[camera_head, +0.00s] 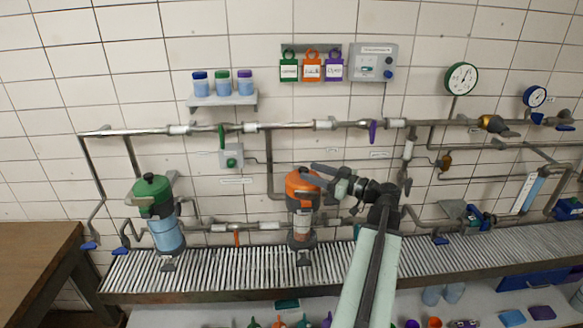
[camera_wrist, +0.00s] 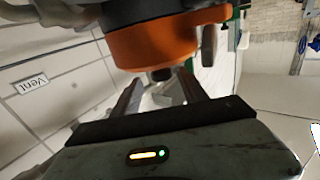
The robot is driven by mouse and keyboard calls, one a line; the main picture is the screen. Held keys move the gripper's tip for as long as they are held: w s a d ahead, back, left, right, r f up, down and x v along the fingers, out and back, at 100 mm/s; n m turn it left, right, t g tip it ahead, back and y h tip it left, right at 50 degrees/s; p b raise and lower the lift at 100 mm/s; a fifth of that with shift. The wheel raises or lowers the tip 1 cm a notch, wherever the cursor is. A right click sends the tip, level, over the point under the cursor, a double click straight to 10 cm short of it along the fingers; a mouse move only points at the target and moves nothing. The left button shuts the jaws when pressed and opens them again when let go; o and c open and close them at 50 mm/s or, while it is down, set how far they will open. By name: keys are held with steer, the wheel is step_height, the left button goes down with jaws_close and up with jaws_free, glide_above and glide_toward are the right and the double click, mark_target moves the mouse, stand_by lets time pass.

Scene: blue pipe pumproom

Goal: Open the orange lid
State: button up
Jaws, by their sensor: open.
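The orange lid (camera_head: 301,187) sits on top of a clear cylindrical vessel (camera_head: 302,225) at the middle of the roller rack. In the wrist view the orange lid (camera_wrist: 150,42) is close and large, just beyond my fingers. My gripper (camera_head: 314,175) is at the lid's right side, with one finger reaching across its top in the head view. In the wrist view my gripper (camera_wrist: 160,95) is open, with a small dark part of the lid between or just beyond the fingertips. I cannot tell whether the fingers touch it.
A green-lidded vessel (camera_head: 153,193) stands to the left on the roller rack (camera_head: 220,268). Pipes (camera_head: 260,127) run along the tiled wall behind, with a purple valve handle (camera_head: 372,132). A shelf (camera_head: 222,101) holds jars. A wooden table (camera_head: 35,255) is at the far left.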

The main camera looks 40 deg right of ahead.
mark_target(295, 174)
steer(key=x, duration=0.6)
steer(key=shift+w+a, duration=0.2)
steer(key=shift+w, duration=0.1)
steer(key=shift+c, duration=0.3)
jaws_close()
stand_by(0.7)
